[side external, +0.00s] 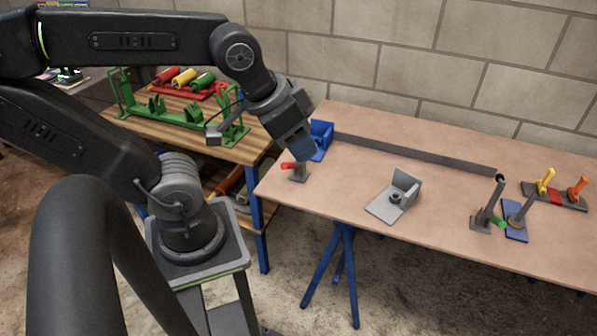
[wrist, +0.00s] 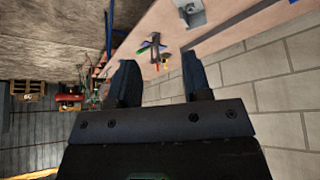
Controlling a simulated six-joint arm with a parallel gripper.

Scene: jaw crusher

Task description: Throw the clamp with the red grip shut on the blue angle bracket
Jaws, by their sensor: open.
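The blue angle bracket (side external: 322,139) stands at the far left corner of the pink-topped table, partly behind my gripper. The clamp with the red grip (side external: 299,174) stands just in front of it; its red grip sticks out to the left, about level. My gripper (side external: 298,148) points down close above this clamp and hides its upper part, so I cannot tell whether they touch. In the wrist view my gripper (wrist: 161,80) shows two fingers apart with nothing between them. I cannot make out the red-gripped clamp in the wrist view.
A grey angle bracket (side external: 402,190) lies mid-table. A long grey bar (side external: 415,153) runs along the back. To the right are a green-tipped clamp (side external: 485,213), a blue plate (side external: 516,233), and yellow (side external: 546,180) and orange (side external: 578,187) grips. A wooden bench (side external: 180,125) stands left.

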